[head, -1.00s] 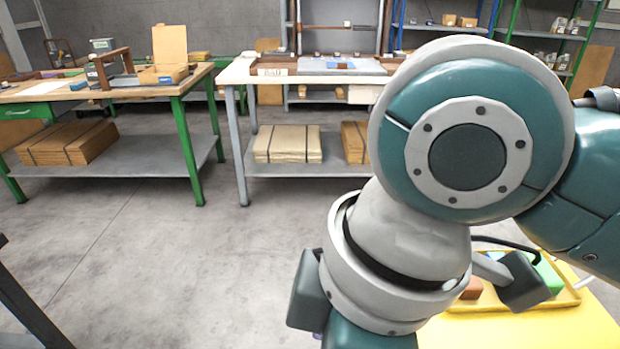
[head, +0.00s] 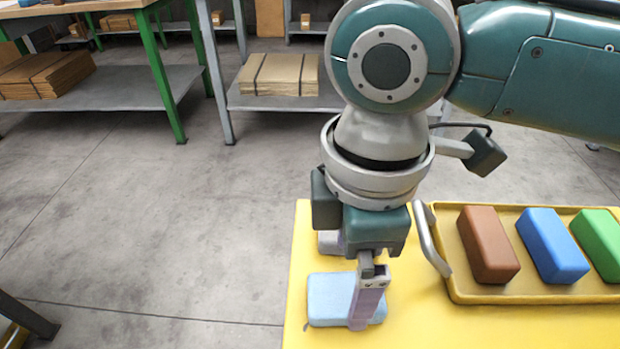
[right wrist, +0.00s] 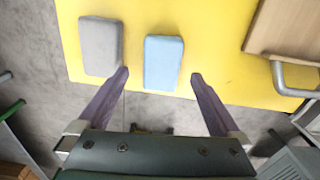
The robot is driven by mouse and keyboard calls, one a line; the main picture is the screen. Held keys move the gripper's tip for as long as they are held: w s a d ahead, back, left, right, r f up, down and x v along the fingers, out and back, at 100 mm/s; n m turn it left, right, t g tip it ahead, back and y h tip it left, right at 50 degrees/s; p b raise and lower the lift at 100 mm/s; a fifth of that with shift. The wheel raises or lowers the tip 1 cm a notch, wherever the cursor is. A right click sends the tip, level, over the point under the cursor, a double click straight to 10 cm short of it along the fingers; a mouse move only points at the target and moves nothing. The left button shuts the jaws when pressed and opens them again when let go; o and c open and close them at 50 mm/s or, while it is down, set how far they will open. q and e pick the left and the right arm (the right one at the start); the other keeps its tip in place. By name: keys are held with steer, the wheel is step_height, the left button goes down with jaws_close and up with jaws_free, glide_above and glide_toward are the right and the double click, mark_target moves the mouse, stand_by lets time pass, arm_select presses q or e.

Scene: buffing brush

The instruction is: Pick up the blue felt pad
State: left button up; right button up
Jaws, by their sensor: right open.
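A light blue pad (head: 328,298) lies flat on the yellow table top (head: 430,330), near its left edge in the head view. My right gripper (head: 362,300) is open and empty, pointing down over the pad, and its near finger covers part of it. In the right wrist view the pad (right wrist: 163,63) shows between and just beyond the two spread fingertips of the right gripper (right wrist: 158,78). Whether the fingers touch it I cannot tell. My left gripper is not in view.
A grey pad (right wrist: 101,45) lies beside the light blue one. A yellow tray (head: 450,280) holds a brown block (head: 488,245), a blue block (head: 552,245) and a green block (head: 600,238).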

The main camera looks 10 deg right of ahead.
mark_target(347, 291)
steer(key=f, duration=0.1)
steer(key=f+b, duration=0.1)
steer(key=f, duration=0.1)
steer(key=shift+s+a+f, duration=0.15)
steer(key=shift+s, duration=0.05)
steer(key=shift+f, duration=0.45)
steer(key=shift+w, duration=0.1)
steer(key=shift+c, duration=1.3)
steer(key=c, duration=1.1)
steer(key=shift+c, duration=0.2)
steer(key=shift+r, duration=0.2)
step_height(347, 291, up, 20)
steer(key=p, duration=0.6)
